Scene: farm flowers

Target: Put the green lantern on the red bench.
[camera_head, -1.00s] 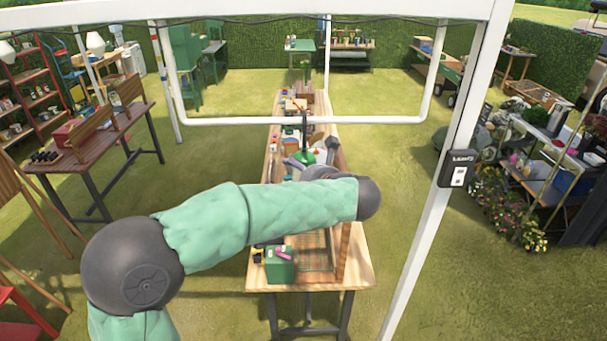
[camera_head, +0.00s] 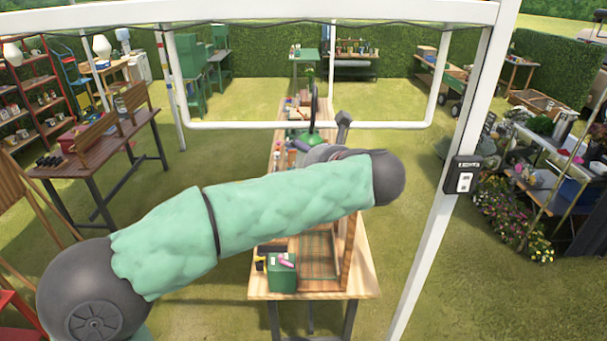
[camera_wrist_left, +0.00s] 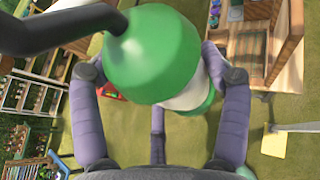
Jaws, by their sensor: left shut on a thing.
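The green lantern (camera_wrist_left: 150,65) fills the top middle of the left wrist view, with a green top, a pale middle band and a dark curved handle. My left gripper (camera_wrist_left: 152,72) has its two fingers shut on the lantern's sides. In the head view the lantern (camera_head: 308,141) shows its green part and dark handle above the long wooden table; my forearm hides much of the gripper. A red piece of furniture (camera_head: 20,318), possibly the red bench, is cut off at the lower left. My right gripper is not in view.
The long wooden table (camera_head: 310,291) holds a green box (camera_head: 282,272) and several small items. A white frame (camera_head: 300,125) crosses the view, with a slanted post (camera_head: 425,220) at right. A brown table (camera_head: 95,165) stands at left. Open grass lies between.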

